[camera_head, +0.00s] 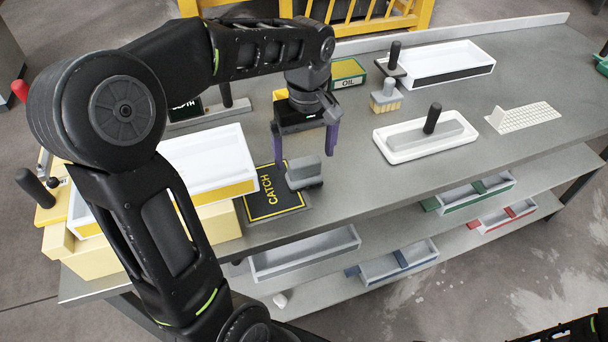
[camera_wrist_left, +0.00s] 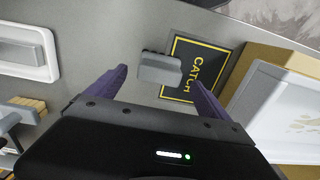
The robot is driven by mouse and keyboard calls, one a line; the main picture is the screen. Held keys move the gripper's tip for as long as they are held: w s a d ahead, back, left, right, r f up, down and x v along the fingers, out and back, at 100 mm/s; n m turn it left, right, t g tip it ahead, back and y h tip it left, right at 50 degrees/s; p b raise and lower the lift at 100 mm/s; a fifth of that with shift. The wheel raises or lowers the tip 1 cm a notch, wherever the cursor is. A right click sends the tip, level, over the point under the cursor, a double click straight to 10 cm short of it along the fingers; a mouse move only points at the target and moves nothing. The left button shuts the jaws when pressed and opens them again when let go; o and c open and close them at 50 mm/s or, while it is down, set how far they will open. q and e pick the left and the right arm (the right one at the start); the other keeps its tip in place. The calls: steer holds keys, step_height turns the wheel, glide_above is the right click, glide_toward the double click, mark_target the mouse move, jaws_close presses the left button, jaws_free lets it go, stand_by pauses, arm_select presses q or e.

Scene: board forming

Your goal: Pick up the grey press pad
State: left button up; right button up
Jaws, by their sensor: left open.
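The grey press pad (camera_head: 304,173) is a small grey block with a raised grip. It sits at the right edge of the black CATCH mat (camera_head: 262,207), partly over it. In the left wrist view the pad (camera_wrist_left: 160,69) shows between the purple fingertips, with the mat (camera_wrist_left: 205,52) beside it. My left gripper (camera_head: 306,150) is open and empty, just above and behind the pad in the head view. Its two purple fingers hang downward, apart from each other. I cannot tell whether they touch the pad.
A white tray (camera_head: 212,150) stands left of the mat. A shallow white tray (camera_head: 392,156) holds a grey float with a black handle (camera_head: 432,118). A brush (camera_head: 386,97), an OIL box (camera_head: 348,72) and a larger white tray (camera_head: 462,57) stand behind. The table's front edge is near the mat.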

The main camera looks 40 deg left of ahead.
mark_target(305, 161)
arm_select(q)
step_height(305, 161, down, 4)
steer(key=shift+r, duration=0.2)
steer(key=shift+c, duration=0.3)
steer(key=c, duration=1.6)
steer(key=shift+o, duration=0.2)
step_height(305, 161, up, 10)
steer(key=shift+r, duration=0.1)
